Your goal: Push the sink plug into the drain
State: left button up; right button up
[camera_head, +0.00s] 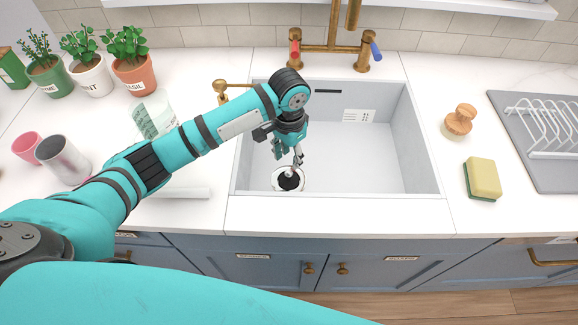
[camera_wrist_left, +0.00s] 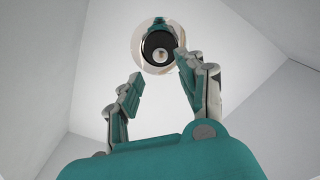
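The black sink plug (camera_head: 285,183) with a pale knob sits at the round metal drain (camera_head: 277,188), near the front left of the sink. In the left wrist view the plug (camera_wrist_left: 151,43) lies inside the bright ring of the drain (camera_wrist_left: 144,66), knob toward me. I cannot tell how deep it sits. My left gripper (camera_head: 289,158) points down just above the plug. In the left wrist view its two fingers (camera_wrist_left: 159,70) are apart with nothing held between them. My right gripper is not in view.
The grey sink (camera_head: 345,160) is otherwise empty. A brass tap (camera_head: 335,48) stands behind it. A wooden brush (camera_head: 459,120), yellow-green sponge (camera_head: 482,178) and dish rack (camera_head: 545,125) are right. Herb pots (camera_head: 133,75), a glass (camera_head: 153,115) and cups (camera_head: 62,158) are left.

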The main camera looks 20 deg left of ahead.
pick_arm(q)
jog(key=shift+r, duration=1.65)
